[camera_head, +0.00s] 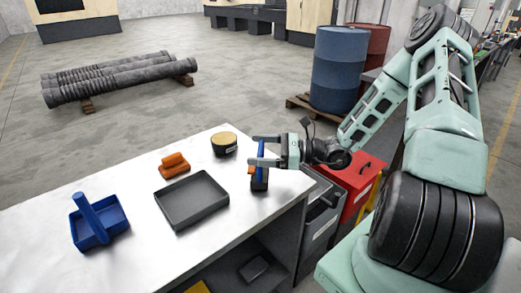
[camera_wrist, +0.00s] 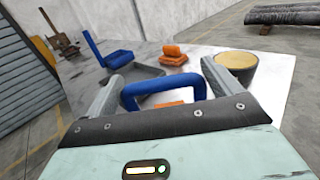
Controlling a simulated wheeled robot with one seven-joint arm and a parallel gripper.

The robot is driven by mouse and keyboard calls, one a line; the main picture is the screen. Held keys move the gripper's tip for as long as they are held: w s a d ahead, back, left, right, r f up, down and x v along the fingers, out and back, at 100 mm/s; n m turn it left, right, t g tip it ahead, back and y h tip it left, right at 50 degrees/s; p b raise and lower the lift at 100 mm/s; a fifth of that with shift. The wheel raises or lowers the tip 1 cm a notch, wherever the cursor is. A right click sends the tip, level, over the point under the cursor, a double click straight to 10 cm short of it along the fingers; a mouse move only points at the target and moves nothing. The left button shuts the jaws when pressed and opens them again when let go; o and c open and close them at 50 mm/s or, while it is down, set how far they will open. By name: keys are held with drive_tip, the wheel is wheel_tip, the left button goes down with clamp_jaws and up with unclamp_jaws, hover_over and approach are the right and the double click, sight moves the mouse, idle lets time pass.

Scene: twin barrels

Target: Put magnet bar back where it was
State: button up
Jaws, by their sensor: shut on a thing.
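The magnet bar (camera_head: 260,176), as I take it, has a blue handle and a dark lower end. It is near the right end of the white table. My gripper (camera_head: 264,151) reaches in from the right and is shut on its handle. In the wrist view the blue handle (camera_wrist: 165,86) forms an arch between my two fingers. The bar's lower part is hidden there. I cannot tell whether the bar touches the table.
The table (camera_head: 130,185) holds a grey tray (camera_head: 213,221), an orange block (camera_head: 174,168), a round tan-topped tin (camera_head: 223,145) and a blue box with an upright handle (camera_head: 91,222). Another orange piece (camera_wrist: 168,104) lies close behind the bar. A red box (camera_head: 355,180) stands right of the table.

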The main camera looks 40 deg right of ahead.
drive_tip(key=shift+f, duration=0.15)
drive_tip(key=o, duration=1.6)
drive_tip(key=shift+c, duration=0.2)
drive_tip(key=shift+s+d, duration=0.1)
drive_tip(key=shift+d, duration=0.05)
drive_tip(key=b+v, duration=0.1)
drive_tip(key=v, duration=1)
drive_tip(key=shift+s+d, duration=0.2)
drive_tip(key=shift+s, duration=0.05)
